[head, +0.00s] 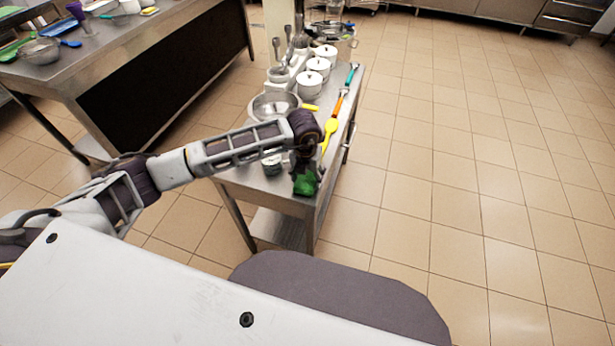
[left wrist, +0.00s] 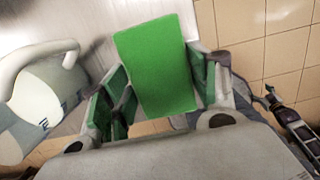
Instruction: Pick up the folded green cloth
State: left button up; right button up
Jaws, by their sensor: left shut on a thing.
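The folded green cloth (head: 306,187) is at the near end of the narrow steel table, under my left gripper (head: 305,174). In the left wrist view the cloth (left wrist: 157,65) is a flat bright green rectangle between the fingers of my left gripper (left wrist: 160,88). The gripper is shut on it. Green surfaces also show along the inner sides of the fingers. I cannot tell whether the cloth touches the table. My right gripper is not in the head view.
The narrow table (head: 262,190) carries a metal bowl (head: 274,104), white lidded pots (head: 310,84), a yellow spoon (head: 329,133) and a small container (head: 271,163) beside my gripper. Another steel table (head: 110,42) stands at the left. Tiled floor (head: 450,180) is clear on the right.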

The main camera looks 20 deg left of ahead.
aim_at(308, 177)
pick_arm(q)
notch_tip(308, 177, up, 8)
jog(key=shift+r+b, duration=0.25)
jog(key=shift+b, duration=0.15)
jog(key=shift+r, duration=0.55)
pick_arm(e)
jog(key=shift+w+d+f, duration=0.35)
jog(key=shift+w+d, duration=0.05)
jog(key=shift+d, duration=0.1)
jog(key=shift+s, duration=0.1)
